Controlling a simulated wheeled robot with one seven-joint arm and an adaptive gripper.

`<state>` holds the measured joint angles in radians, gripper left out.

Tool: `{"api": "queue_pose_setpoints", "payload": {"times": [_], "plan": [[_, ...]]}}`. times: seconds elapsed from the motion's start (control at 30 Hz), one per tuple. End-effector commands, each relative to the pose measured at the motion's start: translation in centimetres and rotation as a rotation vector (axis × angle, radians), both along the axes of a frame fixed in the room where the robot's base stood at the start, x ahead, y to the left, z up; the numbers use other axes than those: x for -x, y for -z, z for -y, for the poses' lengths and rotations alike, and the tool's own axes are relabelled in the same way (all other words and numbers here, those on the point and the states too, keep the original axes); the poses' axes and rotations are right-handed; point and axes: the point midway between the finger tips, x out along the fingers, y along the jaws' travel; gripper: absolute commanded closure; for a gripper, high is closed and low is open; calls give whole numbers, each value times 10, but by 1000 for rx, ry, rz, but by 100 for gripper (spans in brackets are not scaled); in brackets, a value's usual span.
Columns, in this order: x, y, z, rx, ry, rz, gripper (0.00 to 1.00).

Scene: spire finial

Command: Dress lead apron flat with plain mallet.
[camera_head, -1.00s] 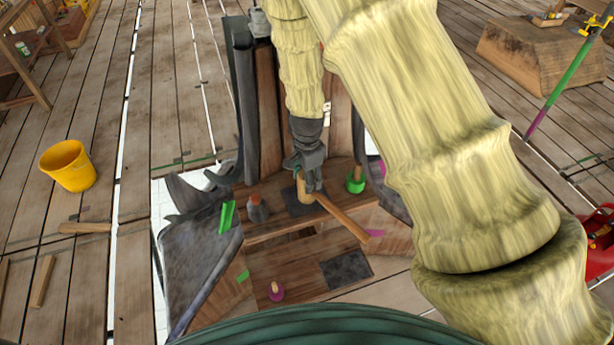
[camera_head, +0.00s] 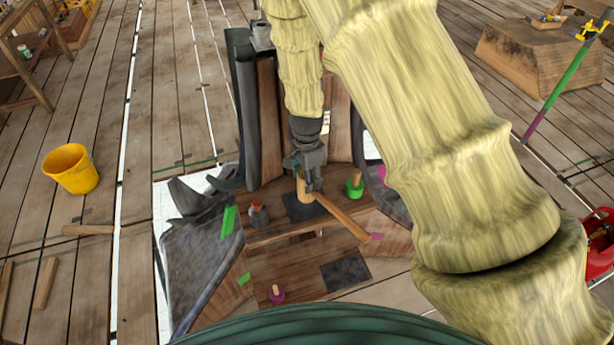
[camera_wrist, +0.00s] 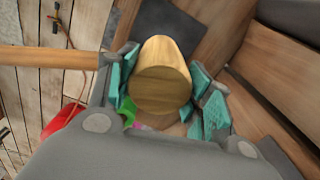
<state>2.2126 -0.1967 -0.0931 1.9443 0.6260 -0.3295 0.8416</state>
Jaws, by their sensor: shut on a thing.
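My gripper (camera_head: 309,187) is shut on a wooden mallet. In the head view, the mallet's pale head lies at the fingertips and its handle (camera_head: 345,221) slants down to the right. In the wrist view, the round mallet head (camera_wrist: 160,88) sits between the teal finger pads, and the handle runs left. Grey lead sheeting (camera_head: 200,262) covers the lower left side of the spire base, with curled, raised pieces (camera_head: 192,197) at its top. A dark flat patch (camera_head: 299,208) lies just below the mallet; I cannot tell which piece is the apron.
On the wooden ledges stand a green-based peg (camera_head: 355,184), a purple-based peg (camera_head: 277,294) and a grey object with an orange top (camera_head: 258,214). Another dark square (camera_head: 346,271) lies lower. A yellow bucket (camera_head: 70,169) stands left on the planks.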

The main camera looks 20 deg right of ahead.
Motion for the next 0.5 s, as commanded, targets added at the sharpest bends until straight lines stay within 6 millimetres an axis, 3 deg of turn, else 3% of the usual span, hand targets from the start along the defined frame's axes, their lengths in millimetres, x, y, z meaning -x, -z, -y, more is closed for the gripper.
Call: {"api": "queue_pose_setpoints", "payload": {"times": [0.17,0.5], "plan": [[0,5,0,0,0,0,78],[0,36,0,0,0,1,78]]}}
